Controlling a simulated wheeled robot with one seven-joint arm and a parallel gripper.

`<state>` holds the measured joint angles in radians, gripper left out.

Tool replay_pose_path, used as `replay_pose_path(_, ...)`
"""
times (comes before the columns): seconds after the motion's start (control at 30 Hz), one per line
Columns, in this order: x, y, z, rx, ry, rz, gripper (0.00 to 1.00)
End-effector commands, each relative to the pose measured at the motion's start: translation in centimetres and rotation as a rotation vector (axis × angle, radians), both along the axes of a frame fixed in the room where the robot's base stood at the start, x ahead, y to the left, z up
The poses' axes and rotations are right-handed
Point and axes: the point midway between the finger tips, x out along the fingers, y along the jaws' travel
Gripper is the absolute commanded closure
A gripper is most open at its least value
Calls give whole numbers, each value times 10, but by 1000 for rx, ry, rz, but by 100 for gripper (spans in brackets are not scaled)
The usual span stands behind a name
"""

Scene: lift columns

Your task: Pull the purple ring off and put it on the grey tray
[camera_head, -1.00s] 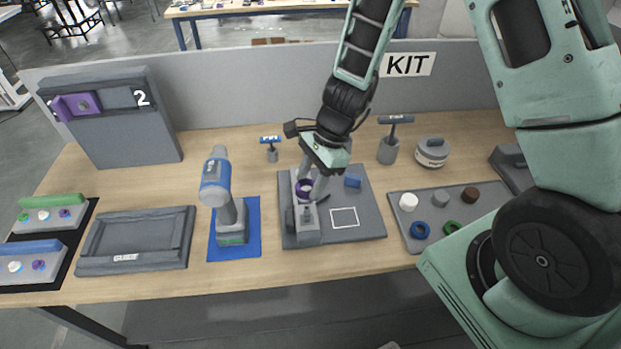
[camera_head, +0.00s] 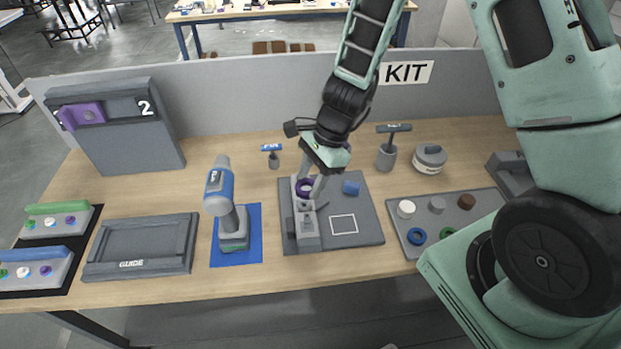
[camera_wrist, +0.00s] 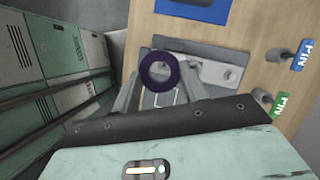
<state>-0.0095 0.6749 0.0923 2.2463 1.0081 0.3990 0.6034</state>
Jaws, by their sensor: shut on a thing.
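The purple ring (camera_head: 306,187) is at the back end of a grey block fixture (camera_head: 308,232) on a dark grey plate (camera_head: 345,238). My gripper (camera_head: 308,188) comes down from above and is shut on the ring. In the wrist view the dark purple ring (camera_wrist: 160,72) faces the camera between the two grey fingers (camera_wrist: 160,85). I cannot tell whether the ring still touches the fixture. The grey tray (camera_head: 430,221) is to the right of the plate and holds a white, a grey and a brown piece, and a blue and a green ring.
A blue-and-grey drill-like tool (camera_head: 220,195) stands to the left on a blue mat. A grey T-handled tool (camera_head: 388,150) and a round canister (camera_head: 430,158) stand behind the tray. My arm covers the tray's right side.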

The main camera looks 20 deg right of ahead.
Motion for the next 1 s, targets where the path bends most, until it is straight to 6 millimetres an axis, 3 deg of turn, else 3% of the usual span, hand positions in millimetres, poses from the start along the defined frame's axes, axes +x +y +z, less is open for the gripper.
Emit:
replay_pose_path(0.8, 0, 0, 41, 0, 0, 0, 84)
replay_pose_path(1.0, 0, 0, 42, 0, 0, 0, 84)
